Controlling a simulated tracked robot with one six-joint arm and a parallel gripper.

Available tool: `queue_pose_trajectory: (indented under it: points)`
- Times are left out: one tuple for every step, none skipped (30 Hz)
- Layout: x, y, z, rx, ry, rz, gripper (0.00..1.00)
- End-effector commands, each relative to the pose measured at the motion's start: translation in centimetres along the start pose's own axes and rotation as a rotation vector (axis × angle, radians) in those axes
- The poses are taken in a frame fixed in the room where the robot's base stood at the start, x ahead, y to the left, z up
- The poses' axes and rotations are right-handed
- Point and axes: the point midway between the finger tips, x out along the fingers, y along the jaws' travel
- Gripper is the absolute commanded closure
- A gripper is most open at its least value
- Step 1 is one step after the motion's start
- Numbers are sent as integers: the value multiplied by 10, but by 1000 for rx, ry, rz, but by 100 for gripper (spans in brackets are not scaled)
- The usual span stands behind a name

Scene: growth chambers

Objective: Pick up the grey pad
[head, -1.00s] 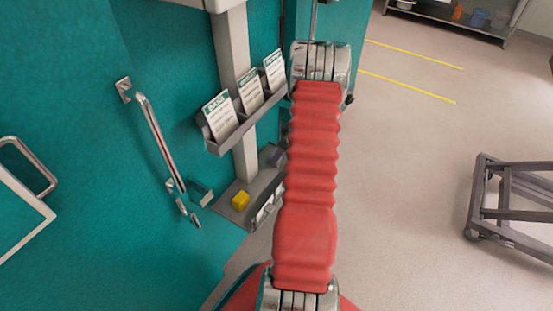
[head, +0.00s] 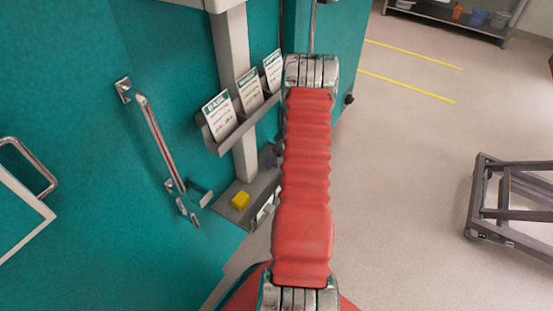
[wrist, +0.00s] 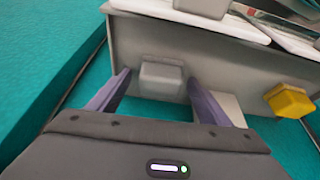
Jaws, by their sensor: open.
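A small grey block, which looks like the grey pad (wrist: 161,74), sits against the grey metal shelf in the wrist view. My gripper (wrist: 158,84) is open, with its two purple-grey fingers on the left and right of the pad. The pad shows between the fingertips, and I cannot tell whether either finger touches it. In the head view my red arm hides the gripper, and I cannot make out the pad clearly there.
A yellow block (head: 240,201) lies on the low grey shelf (head: 227,213); it also shows right of my gripper in the wrist view (wrist: 289,101). A rack of cards (head: 236,130) hangs above. Teal doors with a metal handle (head: 160,140) stand left. Open floor lies right, before a metal frame (head: 485,205).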

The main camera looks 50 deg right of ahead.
Motion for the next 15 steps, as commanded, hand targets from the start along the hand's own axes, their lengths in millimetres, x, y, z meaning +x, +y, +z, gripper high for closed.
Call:
queue_pose_trajectory:
  points:
    - [0,0,0,0,0,0,28]
    - [0,0,0,0,0,0,28]
    - [0,0,0,0,0,0,28]
    - [0,0,0,0,0,0,28]
    - [0,0,0,0,0,0,28]
    - [0,0,0,0,0,0,28]
    - [0,0,0,0,0,0,28]
    - [0,0,0,0,0,0,29]
    - [0,0,0,0,0,0,32]
    - [0,0,0,0,0,0,34]
    - [0,0,0,0,0,0,36]
    - [0,0,0,0,0,0,39]
    - [0,0,0,0,0,0,41]
    - [0,0,0,0,0,0,43]
    - [0,0,0,0,0,0,46]
